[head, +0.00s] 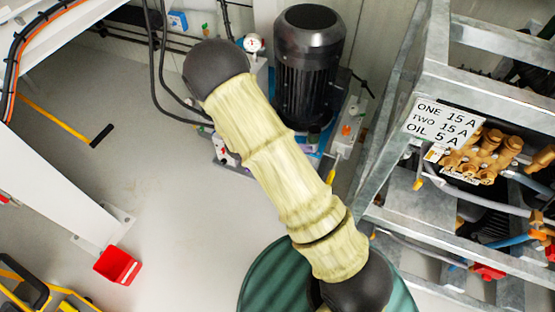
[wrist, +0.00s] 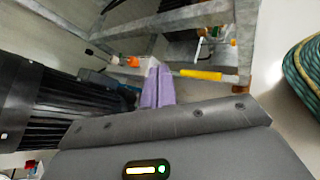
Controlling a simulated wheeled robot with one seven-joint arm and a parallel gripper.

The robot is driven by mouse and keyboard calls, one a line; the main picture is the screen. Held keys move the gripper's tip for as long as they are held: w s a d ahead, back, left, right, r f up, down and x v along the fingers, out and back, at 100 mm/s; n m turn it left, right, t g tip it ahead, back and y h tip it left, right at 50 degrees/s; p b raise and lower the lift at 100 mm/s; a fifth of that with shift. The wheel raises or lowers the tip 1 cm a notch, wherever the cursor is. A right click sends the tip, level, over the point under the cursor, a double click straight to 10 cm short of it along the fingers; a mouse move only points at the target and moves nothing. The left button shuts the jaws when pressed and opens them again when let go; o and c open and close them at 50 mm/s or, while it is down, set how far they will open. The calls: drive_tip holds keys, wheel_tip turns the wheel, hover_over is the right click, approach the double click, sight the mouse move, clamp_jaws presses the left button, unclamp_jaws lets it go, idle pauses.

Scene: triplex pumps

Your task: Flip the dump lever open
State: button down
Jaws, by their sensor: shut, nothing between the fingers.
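A lever with a yellow grip (wrist: 201,75) lies just right of my fingertips in the wrist view, roughly level in the picture. I take it to be the dump lever. A yellow grip (head: 331,177) also shows in the head view, below the black motor, close beside my arm. My gripper (wrist: 158,74) has purple fingers pressed together, with nothing between them. The fingertips are close to the grip's left end; I cannot tell whether they touch it. My gripper is hidden in the head view.
The black motor (head: 308,65) stands beside my arm and fills the left of the wrist view. A galvanised frame (head: 400,110) with brass pump heads (head: 483,155) is at right. A green hose coil (head: 262,282) is at the bottom. Open floor (head: 180,225) lies left.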

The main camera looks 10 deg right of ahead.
drive_tip(key=w+a+f+n+t+b, duration=0.3)
drive_tip(key=f+b, duration=0.3)
drive_tip(key=f, duration=0.3)
drive_tip(key=w+a+f+n+t+b, duration=0.4)
drive_tip(key=f+n+t+b, duration=0.1)
drive_tip(key=f, duration=0.4)
drive_tip(key=w+a+f+n+t+b, duration=0.3)
drive_tip(key=a+f+n+t+b, duration=0.1)
drive_tip(key=f, duration=0.5)
drive_tip(key=t+b, duration=0.1)
drive_tip(key=b, duration=0.1)
drive_tip(key=shift+w+a+f+t+y+b, duration=0.15)
drive_tip(key=shift+w+f+t+y+b, duration=0.15)
drive_tip(key=shift+t+y, duration=0.1)
drive_tip(key=w+d+r+b, duration=0.4)
drive_tip(key=w+d+b, duration=0.2)
drive_tip(key=w+d, duration=0.1)
drive_tip(key=shift+w+d+r, duration=0.15)
drive_tip(key=shift+w+r, duration=0.15)
drive_tip(key=shift+w, duration=0.1)
